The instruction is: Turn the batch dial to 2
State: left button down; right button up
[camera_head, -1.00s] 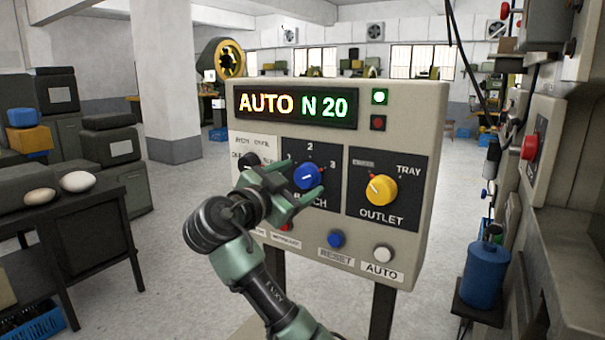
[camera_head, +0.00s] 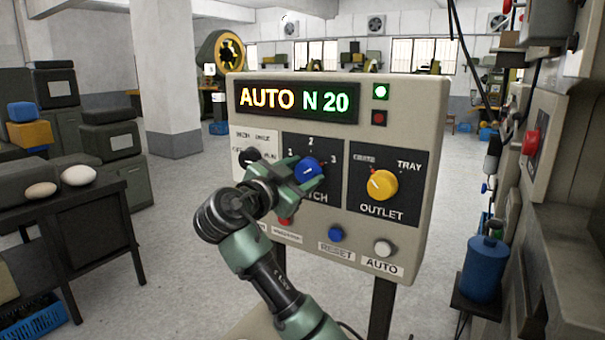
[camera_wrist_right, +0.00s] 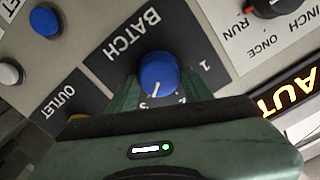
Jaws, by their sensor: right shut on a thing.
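The batch dial is a blue knob (camera_head: 309,170) on a dark panel with marks 1, 2 and 3, at the middle of the control box (camera_head: 420,225). My right gripper (camera_head: 306,172) is shut on the knob, one finger at each side. In the right wrist view the knob (camera_wrist_right: 158,72) sits between the fingers, and its white pointer line slants down-left, toward the mark 3. The marks near the gripper body are partly hidden there. The left gripper is not in view.
The yellow outlet knob (camera_head: 382,184) is right of the batch dial. A black knob (camera_head: 249,157) is left, partly behind my right arm. A blue reset button (camera_head: 336,234) and white auto button (camera_head: 383,247) sit below. The display (camera_head: 297,100) reads AUTO N 20.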

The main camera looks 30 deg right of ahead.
jog(key=n, duration=0.2)
jog(key=shift+n, duration=0.3)
jog(key=n, duration=0.2)
jog(key=shift+w+n, duration=0.1)
jog(key=shift+n, duration=0.3)
jog(key=n+p, duration=0.1)
jog(key=n, duration=0.1)
jog(key=shift+a+r+n, duration=0.1)
jog(key=shift+n, duration=0.2)
jog(key=shift+w+n+p, duration=0.1)
jog(key=shift+n+p, duration=0.75)
jog(key=shift+n, duration=0.75)
jog(key=o, duration=1.3)
jog(key=shift+o, duration=0.2)
